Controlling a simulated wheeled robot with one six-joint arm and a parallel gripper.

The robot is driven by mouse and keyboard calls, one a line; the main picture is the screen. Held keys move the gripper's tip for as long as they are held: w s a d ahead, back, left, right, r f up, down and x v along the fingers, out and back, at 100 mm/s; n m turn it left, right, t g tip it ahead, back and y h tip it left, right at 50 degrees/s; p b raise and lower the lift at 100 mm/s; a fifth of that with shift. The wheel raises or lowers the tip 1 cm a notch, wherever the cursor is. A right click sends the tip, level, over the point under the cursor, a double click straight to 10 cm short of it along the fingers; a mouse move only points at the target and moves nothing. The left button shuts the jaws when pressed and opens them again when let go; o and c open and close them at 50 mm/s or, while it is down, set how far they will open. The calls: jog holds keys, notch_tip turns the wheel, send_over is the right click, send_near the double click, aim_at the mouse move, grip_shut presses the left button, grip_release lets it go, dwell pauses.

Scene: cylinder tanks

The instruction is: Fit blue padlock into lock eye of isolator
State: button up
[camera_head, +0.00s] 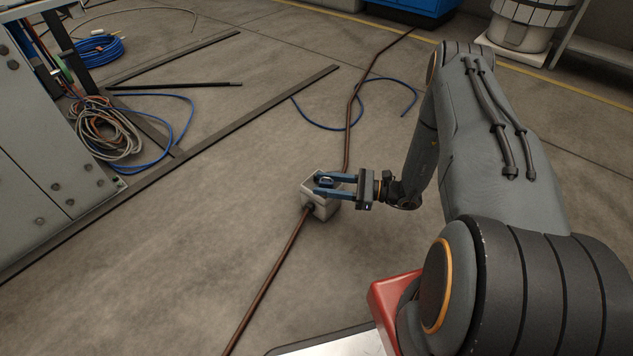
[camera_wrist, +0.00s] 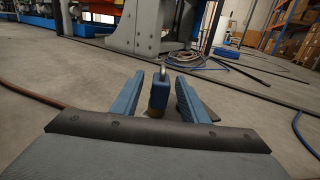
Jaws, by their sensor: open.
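The blue padlock (camera_wrist: 159,94) stands upright in the wrist view, its metal shackle (camera_wrist: 163,72) up. It is between the two blue fingers of my gripper (camera_wrist: 160,80), with a visible gap at the right finger. My gripper is open. In the head view my gripper (camera_head: 321,184) is level over a small pale grey box (camera_head: 319,206) on the floor, and a small dark blue shape between the fingers looks like the padlock. I cannot make out the isolator or its lock eye for certain in either view.
A brown conduit (camera_head: 266,292) runs along the floor to the grey box and on beyond it. A grey metal frame (camera_head: 45,150) stands at the left, with coiled cables (camera_head: 108,132) beside it. Blue hose (camera_head: 318,124) lies behind the box. Floor around the box is mostly clear.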

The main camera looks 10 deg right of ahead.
aim_at(329, 183)
jog(key=shift+p+v, duration=0.55)
jog(key=shift+v, duration=1.75)
jog(key=shift+r, duration=0.1)
